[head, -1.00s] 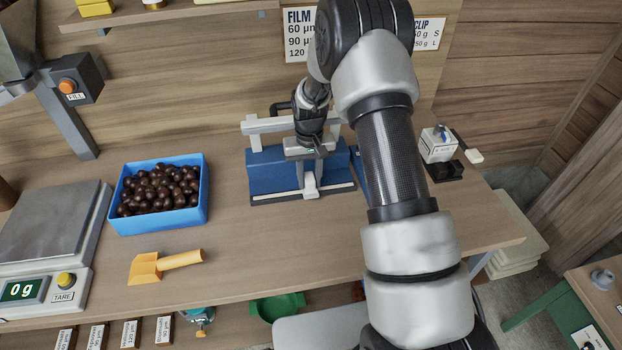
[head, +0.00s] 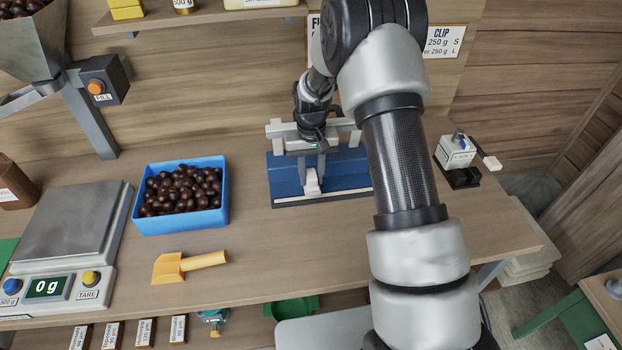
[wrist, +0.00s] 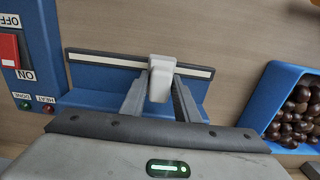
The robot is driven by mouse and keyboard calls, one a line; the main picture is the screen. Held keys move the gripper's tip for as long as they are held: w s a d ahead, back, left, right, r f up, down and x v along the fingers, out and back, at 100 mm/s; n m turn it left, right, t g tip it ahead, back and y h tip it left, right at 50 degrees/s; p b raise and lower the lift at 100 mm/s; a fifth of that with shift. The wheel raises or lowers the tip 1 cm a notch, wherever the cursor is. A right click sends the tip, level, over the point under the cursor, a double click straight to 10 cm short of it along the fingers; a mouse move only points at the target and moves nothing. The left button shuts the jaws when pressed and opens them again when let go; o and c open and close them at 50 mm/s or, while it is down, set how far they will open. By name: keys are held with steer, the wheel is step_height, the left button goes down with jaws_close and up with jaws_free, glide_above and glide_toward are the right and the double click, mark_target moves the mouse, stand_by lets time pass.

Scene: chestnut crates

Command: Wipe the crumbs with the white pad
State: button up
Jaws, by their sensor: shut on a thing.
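The small white pad (head: 312,181) is between the fingers of my gripper (head: 312,171), which is shut on it. The pad is at the front of the blue sealer (head: 285,180), over its dark bar with a pale strip. In the wrist view the pad (wrist: 161,75) lies across this strip (wrist: 105,60), between the two grey fingers (wrist: 160,100). I cannot tell for certain whether it touches the strip. No crumbs can be made out in either view.
A blue box of chestnuts (head: 139,214) stands left of the sealer. A yellow scoop (head: 190,265) lies in front of it, and a scale (head: 70,225) is farther left. A small white device (head: 455,152) stands at right. The front middle of the bench is clear.

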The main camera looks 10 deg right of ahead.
steer(key=shift+r+p, duration=0.85)
steer(key=shift+r, duration=1.2)
